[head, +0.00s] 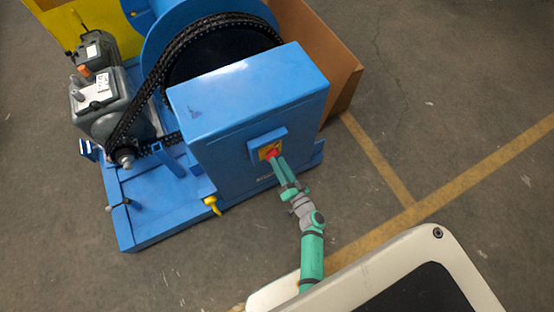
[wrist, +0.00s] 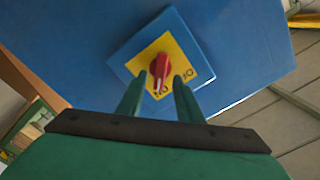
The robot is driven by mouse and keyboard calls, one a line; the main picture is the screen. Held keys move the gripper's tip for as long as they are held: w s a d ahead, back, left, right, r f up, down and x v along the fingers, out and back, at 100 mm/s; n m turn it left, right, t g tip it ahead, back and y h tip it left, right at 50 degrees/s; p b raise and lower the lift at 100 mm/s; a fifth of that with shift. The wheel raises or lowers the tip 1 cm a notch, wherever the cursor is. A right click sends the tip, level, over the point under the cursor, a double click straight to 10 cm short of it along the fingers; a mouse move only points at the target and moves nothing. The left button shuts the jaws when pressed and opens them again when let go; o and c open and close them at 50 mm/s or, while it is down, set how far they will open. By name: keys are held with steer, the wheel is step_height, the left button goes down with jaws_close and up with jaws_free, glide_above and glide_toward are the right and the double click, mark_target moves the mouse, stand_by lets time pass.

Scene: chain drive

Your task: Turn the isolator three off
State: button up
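The isolator is a red rotary knob (wrist: 159,66) on a yellow plate (wrist: 180,52) set on a blue box. In the head view the red knob (head: 272,153) shows on the front of the blue cabinet (head: 225,120). My gripper (wrist: 156,90) has its two green fingers apart, one on each side of the knob's lower end. I cannot tell whether the fingers touch it. The knob's pointer lies near the lower part of the plate, close to dark lettering that is partly hidden. My gripper (head: 275,161) also reaches the knob in the head view.
A chain (head: 152,85) runs round a large wheel to a grey motor (head: 98,103) at the left. A yellow hook-like part (head: 212,205) sticks out at the cabinet's lower left. A brown box (head: 335,70) stands behind. The floor at the right is clear.

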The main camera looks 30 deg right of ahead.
steer(key=shift+w, duration=1.05)
jaws_close()
